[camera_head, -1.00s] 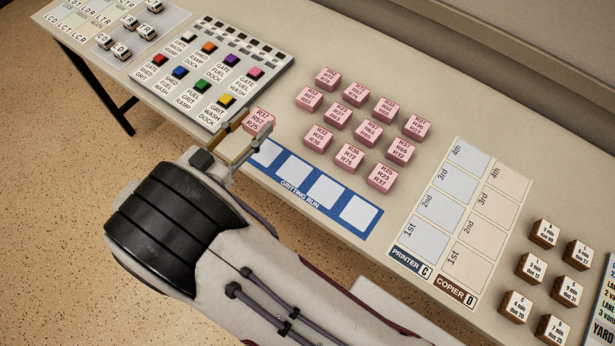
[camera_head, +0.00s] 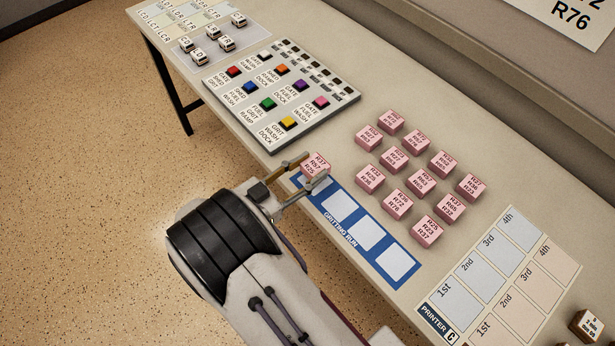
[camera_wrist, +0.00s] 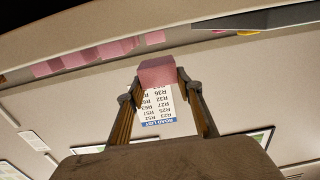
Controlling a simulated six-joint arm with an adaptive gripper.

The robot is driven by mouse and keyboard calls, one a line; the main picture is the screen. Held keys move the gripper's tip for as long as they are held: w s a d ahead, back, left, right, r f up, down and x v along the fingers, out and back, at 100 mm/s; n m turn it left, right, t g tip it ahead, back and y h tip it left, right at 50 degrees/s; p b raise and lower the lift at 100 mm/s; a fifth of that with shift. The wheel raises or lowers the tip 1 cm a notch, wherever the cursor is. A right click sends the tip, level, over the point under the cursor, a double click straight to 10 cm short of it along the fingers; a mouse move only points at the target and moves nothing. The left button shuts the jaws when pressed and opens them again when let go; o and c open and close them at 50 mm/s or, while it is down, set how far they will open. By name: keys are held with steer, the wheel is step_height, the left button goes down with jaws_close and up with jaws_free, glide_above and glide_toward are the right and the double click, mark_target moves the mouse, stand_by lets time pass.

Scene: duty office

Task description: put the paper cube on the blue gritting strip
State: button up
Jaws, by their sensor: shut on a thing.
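My gripper (camera_head: 305,177) is shut on a pink paper cube (camera_head: 316,164) marked R37, R57, R25. In the head view the cube is at the upper left end of the blue gritting strip (camera_head: 341,229), overlapping its first white square in the picture. I cannot tell whether the cube touches the strip. The other white squares of the strip are bare. In the wrist view the held cube (camera_wrist: 157,72) sits between the two fingertips. Several more pink cubes (camera_head: 422,183) stand in rows behind the strip.
A button panel (camera_head: 322,107) with coloured keys stands just left of the held cube. The printer card (camera_head: 464,272) lies to the right. Small white-topped blocks (camera_head: 199,57) stand at the far left. A sign (camera_head: 568,18) hangs on the wall.

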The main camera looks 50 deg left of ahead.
mark_target(307, 179)
steer(key=shift+f, duration=1.85)
steer(key=shift+f, duration=0.15)
steer(key=o, duration=1.1)
steer(key=s, duration=1.2)
steer(key=shift+d+r, duration=0.15)
steer(key=shift+r, duration=0.3)
